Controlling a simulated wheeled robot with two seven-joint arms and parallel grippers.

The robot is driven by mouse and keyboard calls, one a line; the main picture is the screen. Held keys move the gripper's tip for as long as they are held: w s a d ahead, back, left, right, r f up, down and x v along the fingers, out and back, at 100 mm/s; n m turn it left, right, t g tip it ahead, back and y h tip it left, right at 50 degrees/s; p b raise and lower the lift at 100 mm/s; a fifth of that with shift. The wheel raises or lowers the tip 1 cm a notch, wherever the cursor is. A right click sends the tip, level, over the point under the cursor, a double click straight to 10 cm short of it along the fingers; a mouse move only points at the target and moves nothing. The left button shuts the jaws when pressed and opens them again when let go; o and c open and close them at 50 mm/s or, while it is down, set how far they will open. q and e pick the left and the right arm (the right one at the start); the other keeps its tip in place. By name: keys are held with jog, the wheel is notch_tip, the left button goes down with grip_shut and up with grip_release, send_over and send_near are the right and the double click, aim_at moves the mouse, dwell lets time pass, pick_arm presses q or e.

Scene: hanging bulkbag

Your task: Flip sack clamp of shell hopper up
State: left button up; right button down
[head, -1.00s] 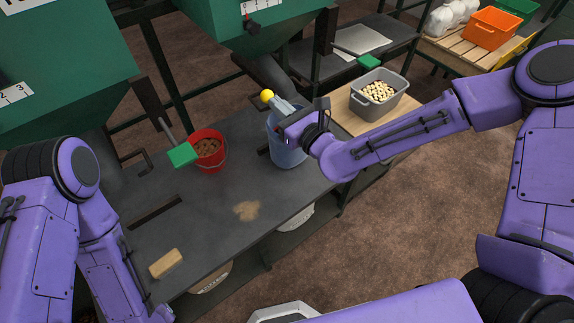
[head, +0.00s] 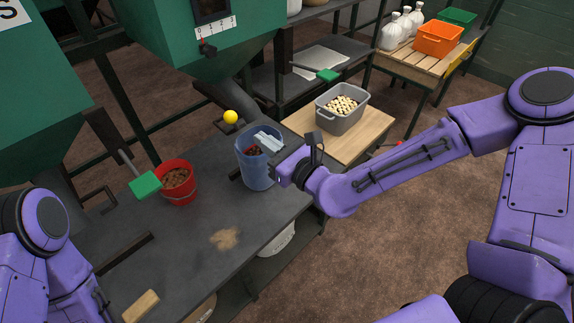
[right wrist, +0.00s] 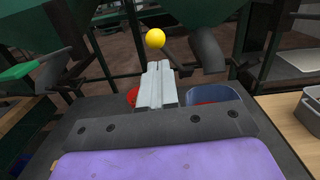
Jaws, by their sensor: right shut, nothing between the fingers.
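A yellow ball knob (head: 230,117) sits by the spout under the right green hopper (head: 200,55); its link to a clamp is not clear. The knob also shows in the right wrist view (right wrist: 155,38), just beyond my fingertips. My right gripper (head: 266,138) is shut and empty, over the blue bucket (head: 255,173), to the right of and below the knob in the picture, apart from it. The left green hopper (head: 40,110) has only an "S" of its label in view, so which hopper is for shells cannot be told. My left gripper is out of view.
A red bucket (head: 183,192) of brown bits stands on the dark bench (head: 190,235), by a green-handled lever (head: 145,185). Another green handle (head: 328,76) is farther back. A grey crate (head: 330,123) stands on a wooden top at right. A tan block (head: 141,306) lies in front.

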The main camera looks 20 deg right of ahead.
jog(key=r+p+v, duration=0.1)
jog(key=p+v, duration=0.5)
jog(key=shift+s+r, duration=0.2)
jog(key=shift+s, duration=0.1)
